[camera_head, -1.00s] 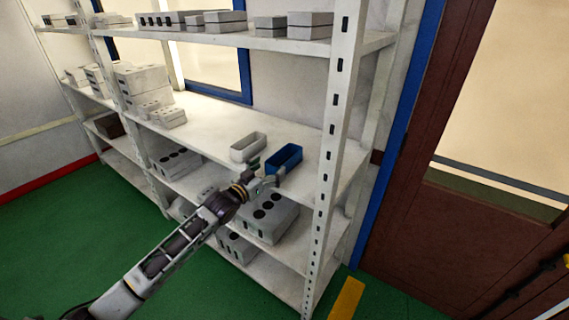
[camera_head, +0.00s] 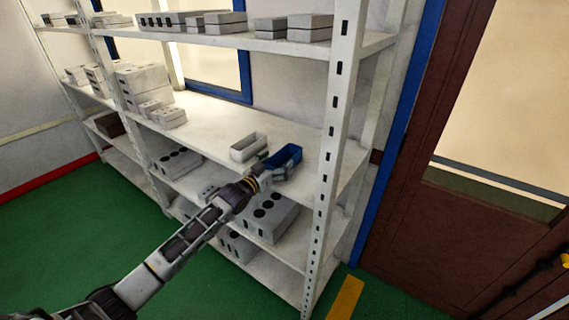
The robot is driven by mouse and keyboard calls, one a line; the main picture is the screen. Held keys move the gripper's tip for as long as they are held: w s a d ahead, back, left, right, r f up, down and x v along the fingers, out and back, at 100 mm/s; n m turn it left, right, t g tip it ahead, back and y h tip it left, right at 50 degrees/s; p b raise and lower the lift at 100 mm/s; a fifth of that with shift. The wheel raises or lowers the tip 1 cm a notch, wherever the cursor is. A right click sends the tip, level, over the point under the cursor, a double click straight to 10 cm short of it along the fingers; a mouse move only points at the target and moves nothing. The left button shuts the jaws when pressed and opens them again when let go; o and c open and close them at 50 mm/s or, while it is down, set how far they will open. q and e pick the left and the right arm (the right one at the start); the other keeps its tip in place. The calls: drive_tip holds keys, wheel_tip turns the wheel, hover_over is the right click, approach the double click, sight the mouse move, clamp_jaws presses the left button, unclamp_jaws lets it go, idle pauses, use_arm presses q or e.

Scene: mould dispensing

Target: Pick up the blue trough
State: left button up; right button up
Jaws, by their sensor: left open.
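The blue trough (camera_head: 286,155) lies on the middle shelf (camera_head: 215,130) of the white rack, close to the front edge and beside a white trough (camera_head: 248,147) on its left. My left gripper (camera_head: 272,168) is open and at the near end of the blue trough, with one finger toward its left side and one toward its right. The fingers overlap the trough in the picture; I cannot tell whether they touch it. The near end of the trough is partly hidden by the gripper. My right gripper is not in view.
A white rack upright (camera_head: 333,130) stands to the right of the blue trough. The upper shelf (camera_head: 290,43) with several grey boxes is above. Large grey blocks (camera_head: 268,218) sit on the shelf below. The middle shelf behind the troughs is clear.

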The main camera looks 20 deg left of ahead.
use_arm(q)
drive_tip(key=shift+c, duration=0.3)
drive_tip(key=c, duration=1.1)
drive_tip(key=shift+r, duration=0.15)
